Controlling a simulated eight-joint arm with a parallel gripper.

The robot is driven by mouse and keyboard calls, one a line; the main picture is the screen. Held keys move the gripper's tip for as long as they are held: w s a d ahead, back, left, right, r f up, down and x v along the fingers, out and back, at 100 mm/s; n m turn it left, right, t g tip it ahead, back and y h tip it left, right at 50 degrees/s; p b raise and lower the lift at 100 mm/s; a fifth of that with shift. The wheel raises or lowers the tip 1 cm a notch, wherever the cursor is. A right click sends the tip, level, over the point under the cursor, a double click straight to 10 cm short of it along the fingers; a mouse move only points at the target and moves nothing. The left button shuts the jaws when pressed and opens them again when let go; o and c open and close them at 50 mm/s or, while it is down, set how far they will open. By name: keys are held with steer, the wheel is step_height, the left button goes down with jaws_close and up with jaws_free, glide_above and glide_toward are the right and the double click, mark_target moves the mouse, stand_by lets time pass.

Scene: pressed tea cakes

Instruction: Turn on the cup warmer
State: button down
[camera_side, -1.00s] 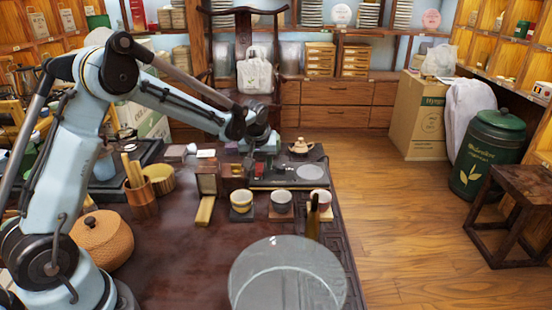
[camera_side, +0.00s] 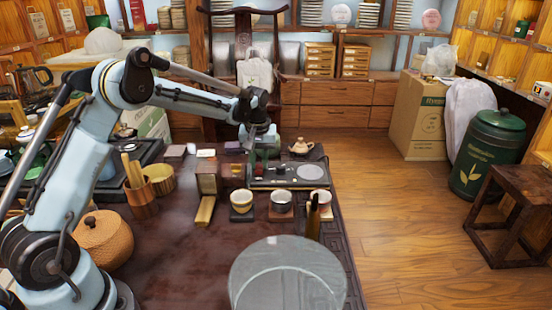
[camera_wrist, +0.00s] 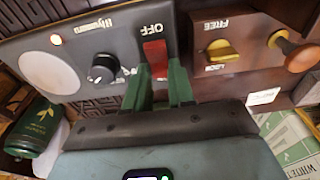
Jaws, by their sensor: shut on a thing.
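The cup warmer is a dark panel (camera_wrist: 115,70) with a round pale plate (camera_wrist: 50,72), a black knob (camera_wrist: 103,68) and a red switch (camera_wrist: 155,52). OFF is printed above the switch in the wrist view. A small red-rimmed light (camera_wrist: 55,39) looks bright. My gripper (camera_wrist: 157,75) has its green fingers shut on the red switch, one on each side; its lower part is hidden. In the side view the warmer (camera_side: 259,183) lies at the table's far right, with my gripper (camera_side: 262,155) over its back left part.
A brown panel beside the switch has a yellow knob (camera_wrist: 221,51) marked FREE and LOCK, and a wooden knob (camera_wrist: 296,52). A glass disc (camera_side: 287,280) is in the foreground.

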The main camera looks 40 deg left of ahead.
mark_target(259, 170)
stand_by(0.3)
steer(key=c, duration=1)
jaws_free()
steer(key=shift+o, duration=0.2)
step_height(259, 170, up, 12)
steer(key=shift+s+d, duration=0.35)
steer(key=shift+s, duration=0.05)
